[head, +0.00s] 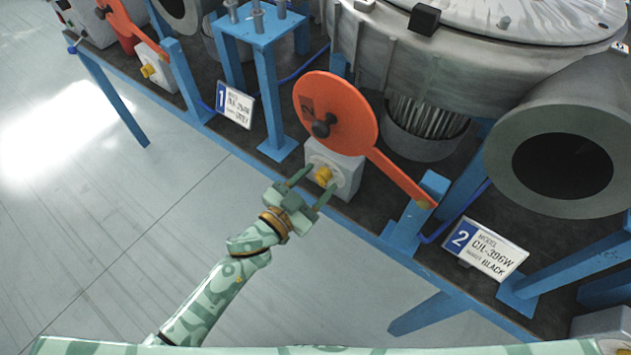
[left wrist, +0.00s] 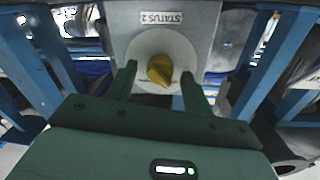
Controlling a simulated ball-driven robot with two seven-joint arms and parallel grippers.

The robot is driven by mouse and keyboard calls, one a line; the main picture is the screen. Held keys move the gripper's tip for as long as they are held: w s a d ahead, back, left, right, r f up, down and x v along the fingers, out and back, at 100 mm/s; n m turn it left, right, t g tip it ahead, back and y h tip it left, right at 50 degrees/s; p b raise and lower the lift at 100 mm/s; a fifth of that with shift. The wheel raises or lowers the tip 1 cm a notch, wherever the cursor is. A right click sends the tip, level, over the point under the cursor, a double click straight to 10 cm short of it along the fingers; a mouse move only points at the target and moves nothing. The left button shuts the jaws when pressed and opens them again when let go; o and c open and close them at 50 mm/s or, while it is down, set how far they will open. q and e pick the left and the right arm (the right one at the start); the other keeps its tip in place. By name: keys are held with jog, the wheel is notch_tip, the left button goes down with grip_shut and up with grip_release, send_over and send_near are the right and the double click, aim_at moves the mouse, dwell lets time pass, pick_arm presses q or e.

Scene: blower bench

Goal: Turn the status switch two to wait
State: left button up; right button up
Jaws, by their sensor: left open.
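The status switch two is a light grey box (head: 342,170) with a yellow knob (head: 323,176) on its front, below an orange disc. In the left wrist view the knob (left wrist: 160,70) sits on a pale round plate (left wrist: 142,50), and the label "STATUS 2" (left wrist: 161,18) appears upside down. The knob's pointed end faces down in that picture. The dial's wording is too small to read. My left gripper (head: 306,180) is open, with one finger on each side of the knob; I cannot tell whether they touch it. My right gripper is not in view.
An orange disc with a lever (head: 335,112) stands just above the switch box. A sign marked 2 (head: 486,249) is at right, beside a wide grey pipe mouth (head: 562,166). A sign marked 1 (head: 235,104) and another switch box (head: 153,69) are at left. The floor in front is clear.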

pick_arm(q)
jog(key=c, duration=0.9)
jog(key=shift+c, duration=0.2)
jog(key=shift+r+m+p, duration=0.1)
jog(key=shift+m+p, duration=0.25)
jog(key=shift+m, duration=1.95)
jog(key=shift+m+y, duration=0.3)
jog(key=shift+m, duration=1.6)
